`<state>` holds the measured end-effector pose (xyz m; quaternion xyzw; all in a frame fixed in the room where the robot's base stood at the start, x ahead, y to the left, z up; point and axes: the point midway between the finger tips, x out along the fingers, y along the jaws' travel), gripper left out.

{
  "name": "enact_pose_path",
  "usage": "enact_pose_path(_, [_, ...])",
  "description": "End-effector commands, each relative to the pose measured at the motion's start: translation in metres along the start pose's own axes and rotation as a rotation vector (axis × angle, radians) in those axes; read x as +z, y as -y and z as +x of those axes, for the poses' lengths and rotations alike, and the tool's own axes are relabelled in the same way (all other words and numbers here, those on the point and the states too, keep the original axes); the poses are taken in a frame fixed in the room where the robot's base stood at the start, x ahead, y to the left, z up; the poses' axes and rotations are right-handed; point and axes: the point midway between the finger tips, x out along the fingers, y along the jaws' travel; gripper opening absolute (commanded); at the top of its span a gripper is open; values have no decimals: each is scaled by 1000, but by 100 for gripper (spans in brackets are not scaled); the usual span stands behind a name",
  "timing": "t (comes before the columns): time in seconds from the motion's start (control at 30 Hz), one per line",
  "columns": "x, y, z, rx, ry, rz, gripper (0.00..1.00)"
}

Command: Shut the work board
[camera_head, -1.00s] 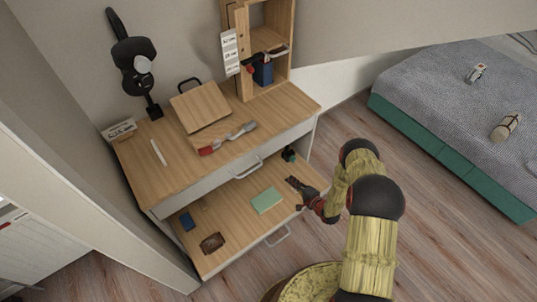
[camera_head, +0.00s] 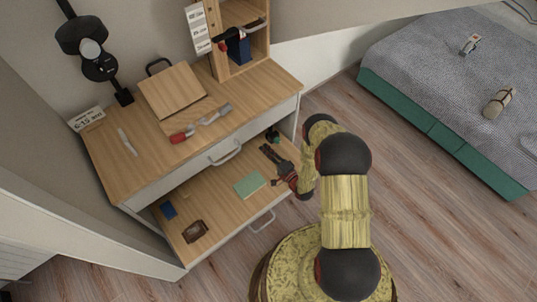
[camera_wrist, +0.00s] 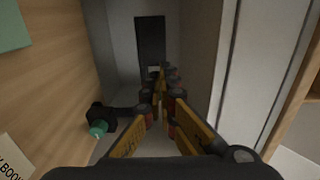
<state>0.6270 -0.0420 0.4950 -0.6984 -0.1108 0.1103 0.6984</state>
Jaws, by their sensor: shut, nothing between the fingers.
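The work board (camera_head: 217,197), a flat pale wood board with a grey pull handle (camera_head: 262,222) on its front, is slid out below the desk. On it are a green notebook (camera_head: 249,184), a blue item (camera_head: 168,210), a brown tray-like item (camera_head: 195,231) and a black-and-green item (camera_head: 273,136). My gripper (camera_head: 268,151) is shut and empty above the board's right side, beyond the notebook. In the wrist view my gripper's fingers (camera_wrist: 160,72) point into the gap beside the board (camera_wrist: 60,75); the notebook (camera_wrist: 12,25) and black-and-green item (camera_wrist: 99,122) lie left.
The desk top (camera_head: 115,165) holds a lamp (camera_head: 90,45), a tilted wooden stand (camera_head: 172,90) and a red-handled tool (camera_head: 200,124). A drawer front with a handle (camera_head: 226,153) sits above the board. A bed (camera_head: 440,95) stands right; floor between is clear.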

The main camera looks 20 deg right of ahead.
Motion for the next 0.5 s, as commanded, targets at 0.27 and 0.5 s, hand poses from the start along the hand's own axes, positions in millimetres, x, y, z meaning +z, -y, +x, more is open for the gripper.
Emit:
enact_pose_path(0.27, [1,-3,55,-1,3,-1,0])
enact_pose_path(0.5, [0,-2,82,0,1,-1,0])
